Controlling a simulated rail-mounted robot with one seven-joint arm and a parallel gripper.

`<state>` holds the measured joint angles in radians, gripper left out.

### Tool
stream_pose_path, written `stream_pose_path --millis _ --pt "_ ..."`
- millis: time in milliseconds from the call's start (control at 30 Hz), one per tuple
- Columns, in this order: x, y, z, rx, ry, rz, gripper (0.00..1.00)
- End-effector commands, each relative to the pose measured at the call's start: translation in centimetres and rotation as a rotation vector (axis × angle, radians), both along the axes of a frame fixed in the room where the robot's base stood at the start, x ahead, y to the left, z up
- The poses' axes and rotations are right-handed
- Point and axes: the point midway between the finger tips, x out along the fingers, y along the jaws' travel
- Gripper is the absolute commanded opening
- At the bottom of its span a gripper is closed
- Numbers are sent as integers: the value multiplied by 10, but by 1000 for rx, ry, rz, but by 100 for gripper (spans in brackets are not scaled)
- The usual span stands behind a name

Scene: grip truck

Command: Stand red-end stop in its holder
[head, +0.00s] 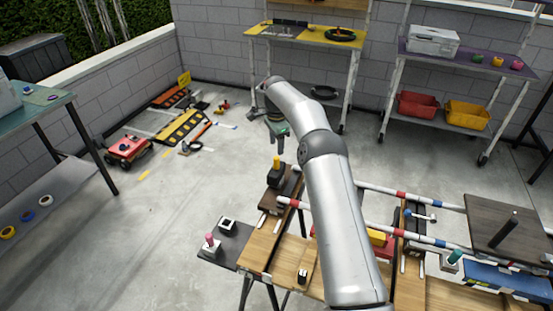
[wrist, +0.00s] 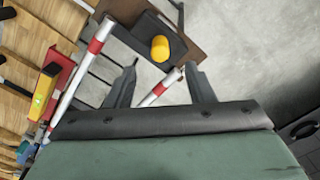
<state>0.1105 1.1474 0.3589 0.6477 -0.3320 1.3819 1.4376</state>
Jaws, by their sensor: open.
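A peg with a pinkish-red top (head: 210,241) stands in a white block on a dark side shelf. A white square holder with a dark opening (head: 227,225) is beside it. I cannot tell which piece is the red-end stop.
White rails with red and blue bands (head: 400,194) run right across the wooden bench (head: 262,250). A small dark post (head: 302,276) stands on the bench. A dark board with a rod (head: 508,225) is at right. Open floor (head: 190,185) lies left.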

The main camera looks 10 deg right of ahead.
Motion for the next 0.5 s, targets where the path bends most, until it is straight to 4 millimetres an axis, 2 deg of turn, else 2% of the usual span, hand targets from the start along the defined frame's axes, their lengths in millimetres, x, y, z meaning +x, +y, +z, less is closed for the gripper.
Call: stream_pose_path --millis 200,333,500 --pt "-1 0 -42 0 4 -1 49" --pt "-1 0 -60 1 3 0 49" --pt "0 0 -74 0 1 0 49"
